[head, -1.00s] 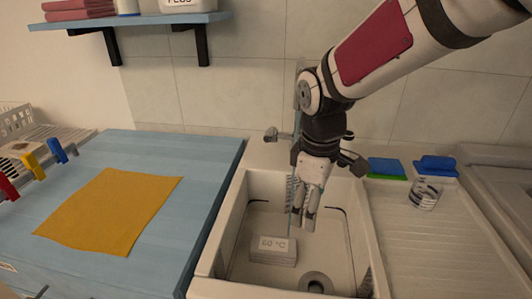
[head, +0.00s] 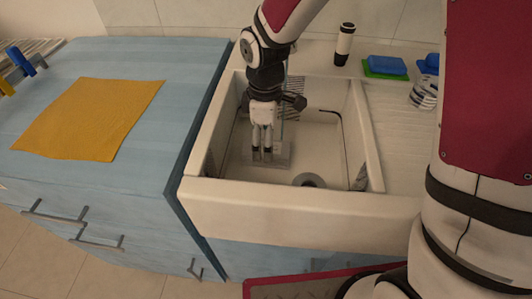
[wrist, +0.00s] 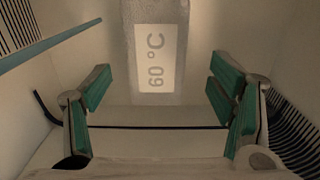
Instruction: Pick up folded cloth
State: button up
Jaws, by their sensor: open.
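My gripper (head: 262,156) points down into the sink, just above or at the cloth; the exact gap cannot be told. In the wrist view my gripper (wrist: 160,98) is open and empty, with green-padded fingers apart on either side. The cloth lies ahead of and between them. A flat yellow cloth (head: 88,118) is spread on the blue counter at left.
The sink walls surround my gripper closely. A round drain (head: 309,180) is right of the cloth. On the right stand a blue sponge on a green one (head: 386,66), a patterned glass (head: 423,95) and a black-and-white bottle (head: 344,44). The blue counter (head: 190,70) has bare room.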

notch_tip(320, 180, down, 5)
jog(key=shift+w+d+f+b, duration=0.15)
jog(key=shift+b, duration=0.55)
jog(key=c, duration=1.3)
